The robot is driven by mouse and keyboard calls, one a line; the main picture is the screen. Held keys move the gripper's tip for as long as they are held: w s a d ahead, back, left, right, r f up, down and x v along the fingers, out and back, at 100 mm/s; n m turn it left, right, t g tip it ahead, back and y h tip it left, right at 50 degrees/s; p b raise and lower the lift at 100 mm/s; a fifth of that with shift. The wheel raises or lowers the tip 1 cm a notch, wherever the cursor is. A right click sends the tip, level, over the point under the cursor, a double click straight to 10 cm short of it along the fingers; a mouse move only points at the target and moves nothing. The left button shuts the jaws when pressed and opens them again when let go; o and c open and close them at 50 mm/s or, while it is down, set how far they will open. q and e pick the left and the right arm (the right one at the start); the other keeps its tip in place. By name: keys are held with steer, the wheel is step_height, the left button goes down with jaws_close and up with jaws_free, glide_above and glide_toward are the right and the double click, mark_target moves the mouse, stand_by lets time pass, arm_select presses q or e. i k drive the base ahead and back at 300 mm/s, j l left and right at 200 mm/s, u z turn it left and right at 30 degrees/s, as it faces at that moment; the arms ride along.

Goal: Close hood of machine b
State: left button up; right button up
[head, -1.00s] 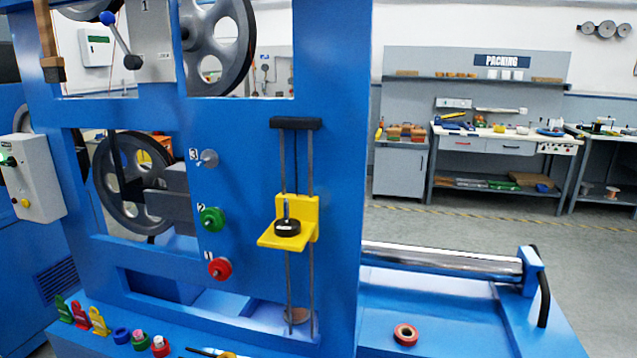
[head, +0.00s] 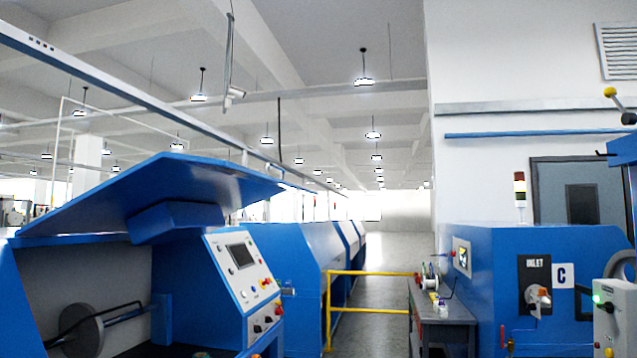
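A blue machine (head: 190,285) stands at the left of the head view. Its wide blue hood (head: 120,200) is raised and tilted over an open bay. Inside the bay a grey disc (head: 82,330) and a bent dark bar show. A control panel (head: 245,275) with a screen and several buttons is on the machine's right front. I see no letter on this machine, so I cannot tell whether it is machine b. Neither of my grippers is in view.
A blue machine (head: 490,290) marked INLET and C stands at the right. Yellow rails (head: 370,273) cross an aisle with grey floor (head: 380,250). A grey workbench (head: 440,312) stands beside machine C. More blue machines (head: 318,240) line the aisle's left side.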

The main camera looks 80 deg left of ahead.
mark_target(195, 194)
steer(key=u, duration=1.95)
